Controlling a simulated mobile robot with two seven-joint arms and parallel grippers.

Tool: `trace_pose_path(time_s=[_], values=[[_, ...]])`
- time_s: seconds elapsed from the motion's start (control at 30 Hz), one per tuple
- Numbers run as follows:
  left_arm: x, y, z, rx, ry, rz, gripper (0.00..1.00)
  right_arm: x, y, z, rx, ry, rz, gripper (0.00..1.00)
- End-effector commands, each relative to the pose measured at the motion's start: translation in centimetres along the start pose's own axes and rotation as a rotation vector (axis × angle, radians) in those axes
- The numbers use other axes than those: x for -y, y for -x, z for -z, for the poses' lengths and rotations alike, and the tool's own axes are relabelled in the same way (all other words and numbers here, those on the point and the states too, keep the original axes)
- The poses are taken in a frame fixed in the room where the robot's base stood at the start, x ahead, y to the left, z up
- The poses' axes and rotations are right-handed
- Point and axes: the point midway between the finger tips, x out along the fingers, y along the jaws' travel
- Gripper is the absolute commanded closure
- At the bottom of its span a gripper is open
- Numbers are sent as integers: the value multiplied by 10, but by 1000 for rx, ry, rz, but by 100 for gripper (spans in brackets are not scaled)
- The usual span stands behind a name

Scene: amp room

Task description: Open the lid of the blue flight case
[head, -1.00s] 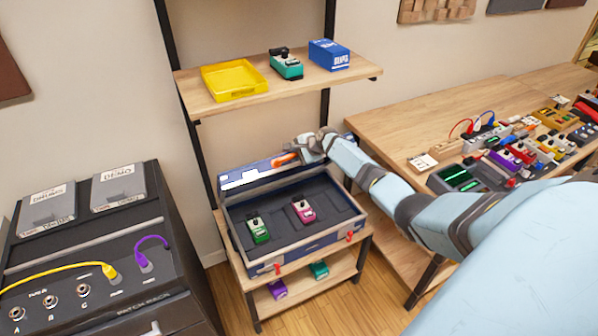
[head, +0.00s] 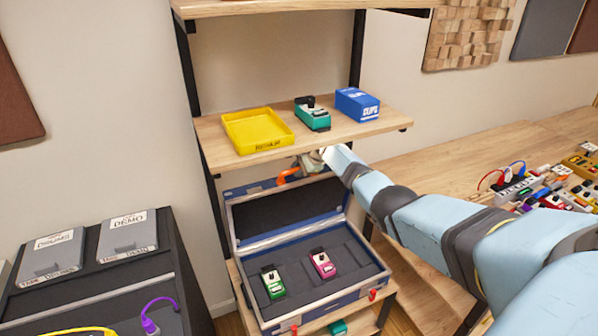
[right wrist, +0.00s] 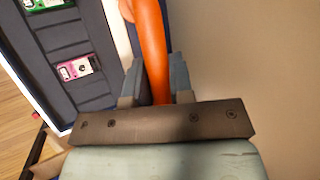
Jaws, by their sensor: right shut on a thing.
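The blue flight case (head: 352,296) stands on a low wooden shelf, with its lid (head: 283,216) raised at the back and the dark lining facing out. A green pedal and a pink pedal (head: 323,265) sit in its dark inside. An orange handle (head: 289,175) is at the lid's top edge. My right gripper (head: 308,165) is at this handle, just below the upper shelf. In the right wrist view, my right gripper (right wrist: 157,85) has its fingers on both sides of the orange handle (right wrist: 151,45), shut on it. My left gripper is not in view.
The wooden shelf (head: 370,126) above the lid holds a yellow tray (head: 257,131), a green pedal and a blue box (head: 357,104). A black amp (head: 185,290) stands at the left. A pedal-covered table (head: 450,160) is at the right.

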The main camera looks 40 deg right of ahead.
Motion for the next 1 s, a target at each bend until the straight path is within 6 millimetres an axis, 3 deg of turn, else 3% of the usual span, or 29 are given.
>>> trace_pose_path(time_s=[0.27,0.3,0.4,0.7,0.87,1.0], values=[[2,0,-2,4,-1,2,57,0,0,-1,1,1,0,100],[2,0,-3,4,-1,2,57,0,0,-1,1,1,0,72],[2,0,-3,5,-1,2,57,0,0,-1,1,1,0,54],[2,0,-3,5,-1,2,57,0,1,0,0,1,1,54],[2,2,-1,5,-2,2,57,0,12,-1,-1,3,1,54],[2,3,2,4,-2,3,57,-16,26,10,-3,2,-1,54]])
